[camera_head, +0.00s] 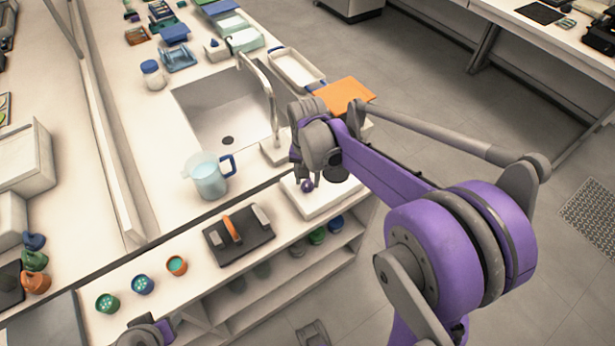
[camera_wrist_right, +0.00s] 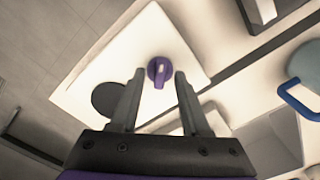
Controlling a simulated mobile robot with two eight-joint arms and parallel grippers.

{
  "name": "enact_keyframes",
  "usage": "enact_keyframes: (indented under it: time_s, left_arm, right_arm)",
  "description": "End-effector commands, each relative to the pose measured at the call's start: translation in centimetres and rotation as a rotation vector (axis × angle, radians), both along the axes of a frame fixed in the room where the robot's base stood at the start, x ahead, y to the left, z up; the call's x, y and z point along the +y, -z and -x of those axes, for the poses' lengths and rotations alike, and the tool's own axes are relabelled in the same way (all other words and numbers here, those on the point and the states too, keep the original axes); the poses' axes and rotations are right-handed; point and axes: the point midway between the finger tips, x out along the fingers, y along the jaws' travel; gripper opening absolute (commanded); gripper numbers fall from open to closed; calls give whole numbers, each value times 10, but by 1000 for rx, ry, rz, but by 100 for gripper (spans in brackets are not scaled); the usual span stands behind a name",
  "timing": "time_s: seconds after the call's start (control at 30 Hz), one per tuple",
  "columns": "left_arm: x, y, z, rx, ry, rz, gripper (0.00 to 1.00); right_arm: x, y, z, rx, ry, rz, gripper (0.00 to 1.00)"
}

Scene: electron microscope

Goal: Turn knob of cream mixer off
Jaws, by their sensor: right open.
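The cream mixer (camera_head: 318,201) is a flat, cream-white device at the counter's edge, partly hidden by my right arm in the head view. The wrist view shows its pale top (camera_wrist_right: 190,45) with a dark round plate (camera_wrist_right: 108,99). Its purple knob (camera_wrist_right: 160,70) has a raised grip pointing toward my gripper, with a pale mark; the knob also shows in the head view (camera_head: 307,186). My right gripper (camera_wrist_right: 159,76) is open, its fingertips at either side of the knob's grip in the picture; contact cannot be told. My left gripper's fingers are not visible.
A sink (camera_head: 215,110) with a tall faucet (camera_head: 262,85) lies behind the mixer. A jug with a blue handle (camera_head: 208,178) and a dark device with an orange handle (camera_head: 238,238) stand to the left. Small pots (camera_head: 143,285) line the front counter. Shelves are below.

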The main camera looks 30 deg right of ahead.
Motion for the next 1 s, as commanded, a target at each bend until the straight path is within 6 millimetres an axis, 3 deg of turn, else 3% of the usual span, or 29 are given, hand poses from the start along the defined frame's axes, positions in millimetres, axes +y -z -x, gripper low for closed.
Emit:
enact_keyframes:
  time_s: [0.27, 0.7, 1.0]
  left_arm:
    - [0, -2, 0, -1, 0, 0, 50]
    - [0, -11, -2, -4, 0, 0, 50]
    - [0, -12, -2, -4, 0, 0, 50]
  right_arm:
    - [0, -14, 0, 0, 0, 0, 46]
    - [0, -95, 0, 0, 0, 0, 46]
    - [0, -109, 0, 0, 0, 0, 46]
